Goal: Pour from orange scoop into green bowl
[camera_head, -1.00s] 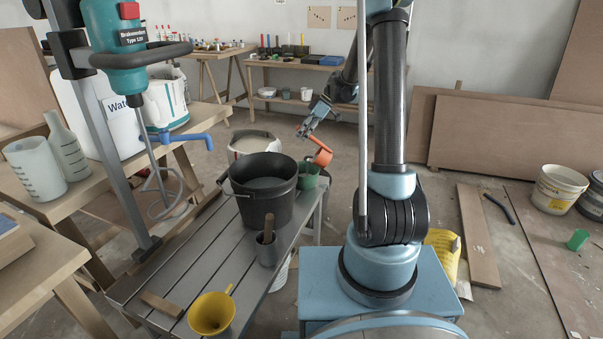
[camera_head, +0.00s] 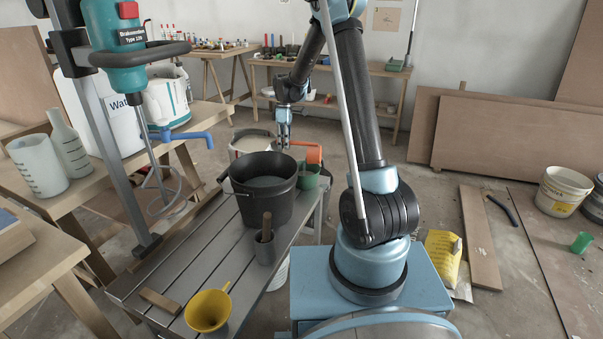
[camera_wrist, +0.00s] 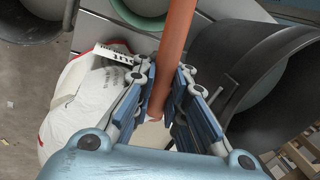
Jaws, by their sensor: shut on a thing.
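The orange scoop (camera_head: 314,153) is above and behind the green bowl (camera_head: 309,181) in the head view, its handle pointing left toward my gripper (camera_head: 284,143). In the wrist view my gripper (camera_wrist: 168,112) is shut on the scoop's orange handle (camera_wrist: 178,35), which runs up out of the picture. The scoop's head is outside that view, and whether it holds anything cannot be told. Part of the green bowl (camera_wrist: 140,17) shows at the top of the wrist view. The bowl stands at the bench's far end; its inside is mostly hidden in the head view.
A large black bucket (camera_head: 263,208) stands just left of the green bowl, with its wall (camera_wrist: 260,70) close on the right in the wrist view. A grey cup (camera_head: 265,250) and a yellow funnel (camera_head: 208,311) are on the bench's near part.

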